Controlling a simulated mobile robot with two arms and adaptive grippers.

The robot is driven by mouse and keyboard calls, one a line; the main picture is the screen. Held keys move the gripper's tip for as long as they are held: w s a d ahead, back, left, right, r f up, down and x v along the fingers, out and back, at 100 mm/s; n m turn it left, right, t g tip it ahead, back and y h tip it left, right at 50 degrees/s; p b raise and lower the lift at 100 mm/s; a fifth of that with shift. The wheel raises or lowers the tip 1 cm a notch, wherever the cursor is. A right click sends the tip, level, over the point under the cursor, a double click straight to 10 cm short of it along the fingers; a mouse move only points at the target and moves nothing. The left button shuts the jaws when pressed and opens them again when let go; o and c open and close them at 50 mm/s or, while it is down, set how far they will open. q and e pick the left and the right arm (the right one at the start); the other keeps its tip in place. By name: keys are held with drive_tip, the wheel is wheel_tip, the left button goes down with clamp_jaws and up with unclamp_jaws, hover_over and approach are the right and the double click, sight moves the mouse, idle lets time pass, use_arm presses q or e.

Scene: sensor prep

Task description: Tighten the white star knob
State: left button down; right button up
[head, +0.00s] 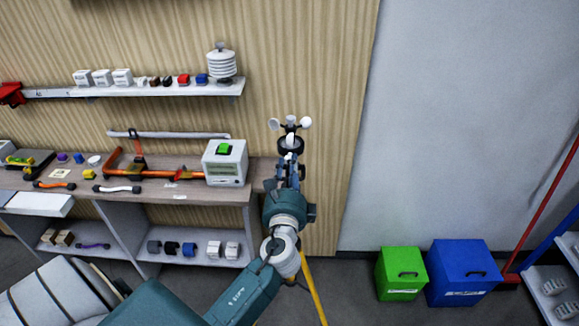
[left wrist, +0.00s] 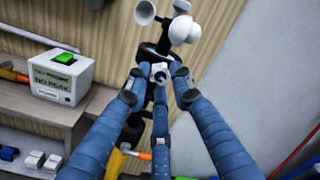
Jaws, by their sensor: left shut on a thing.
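The white star knob (left wrist: 160,72) shows in the left wrist view as a small white piece on a dark mount, between my fingertips. My left gripper (left wrist: 160,84) is shut on it, with blue fingers on both sides and one below. In the head view my left gripper (head: 289,172) reaches up to the dark mount under the anemometer, and the knob is hidden behind the fingers. The anemometer (head: 290,126) has white cups and stands upright on top; its cups also show close up in the left wrist view (left wrist: 184,29). My right gripper is not in view.
A workbench (head: 225,190) on the left carries a white box with a green top (head: 226,160) and several tools. A wall shelf (head: 150,91) holds small boxes and a white louvred shield (head: 221,64). Green (head: 400,273) and blue (head: 462,273) bins stand at right.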

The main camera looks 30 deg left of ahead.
use_arm(q)
drive_tip(key=shift+a+r+m, duration=0.2)
drive_tip(key=shift+r+m, duration=0.1)
drive_tip(key=shift+r, duration=0.1)
drive_tip(key=c, duration=1.6)
unclamp_jaws()
drive_tip(key=shift+o, duration=0.6)
drive_tip(key=shift+w+f, duration=0.1)
drive_tip(key=shift+f, duration=0.15)
drive_tip(key=shift+s+d+f, duration=0.1)
drive_tip(key=shift+s+d, duration=0.1)
drive_tip(key=shift+s, duration=0.1)
drive_tip(key=v, duration=1.1)
drive_tip(key=shift+s, duration=0.1)
